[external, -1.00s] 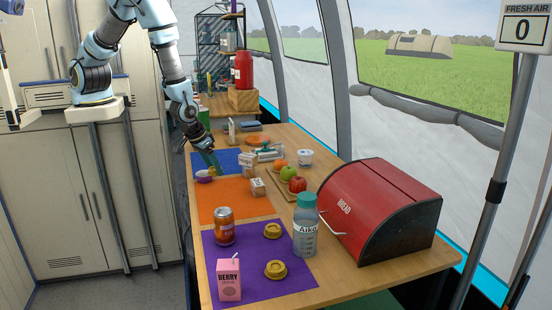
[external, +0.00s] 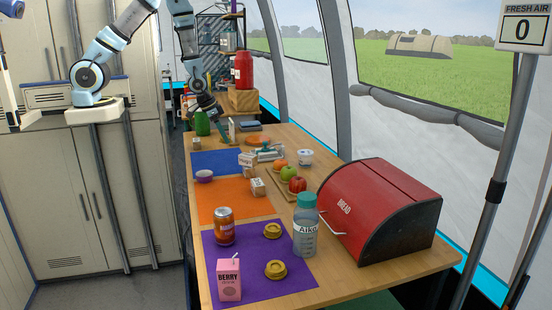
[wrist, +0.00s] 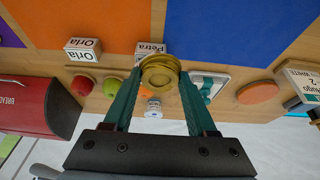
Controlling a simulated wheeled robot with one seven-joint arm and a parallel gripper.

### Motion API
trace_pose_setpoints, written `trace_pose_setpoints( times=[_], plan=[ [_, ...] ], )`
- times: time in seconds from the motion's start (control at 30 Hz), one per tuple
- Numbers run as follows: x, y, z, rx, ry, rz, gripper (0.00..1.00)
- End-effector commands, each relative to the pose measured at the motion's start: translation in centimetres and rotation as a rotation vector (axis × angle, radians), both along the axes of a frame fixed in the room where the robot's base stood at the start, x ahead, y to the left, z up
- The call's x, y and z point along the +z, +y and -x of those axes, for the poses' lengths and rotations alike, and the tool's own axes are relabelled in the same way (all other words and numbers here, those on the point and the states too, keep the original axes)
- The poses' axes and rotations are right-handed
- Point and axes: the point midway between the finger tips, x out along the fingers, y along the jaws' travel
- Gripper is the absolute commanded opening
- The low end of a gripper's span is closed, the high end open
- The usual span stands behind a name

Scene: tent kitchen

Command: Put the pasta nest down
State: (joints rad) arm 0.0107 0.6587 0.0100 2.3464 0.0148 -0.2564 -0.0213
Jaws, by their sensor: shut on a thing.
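My gripper (wrist: 158,82) has teal fingers shut on a round yellow pasta nest (wrist: 160,68), held at the fingertips in the wrist view. In the external view my gripper (external: 227,132) is above the far part of the table, beyond the blue mat (external: 214,164); the held nest cannot be made out there. Two more yellow nests, (external: 274,230) and (external: 275,269), lie on the purple mat (external: 240,255) at the near end.
The blue mat looks bare.

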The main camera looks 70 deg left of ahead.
Motion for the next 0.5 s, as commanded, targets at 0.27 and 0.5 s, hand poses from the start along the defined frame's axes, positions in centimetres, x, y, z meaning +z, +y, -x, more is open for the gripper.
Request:
trace_pose_setpoints(
  times=[0.27,0.5],
  plan=[
    [-1.0,1.6,-0.2,0.053,0.002,-0.006,0.04],
    [-3.4,7.8,-0.2,0.301,0.006,-0.017,0.04]
  ],
)
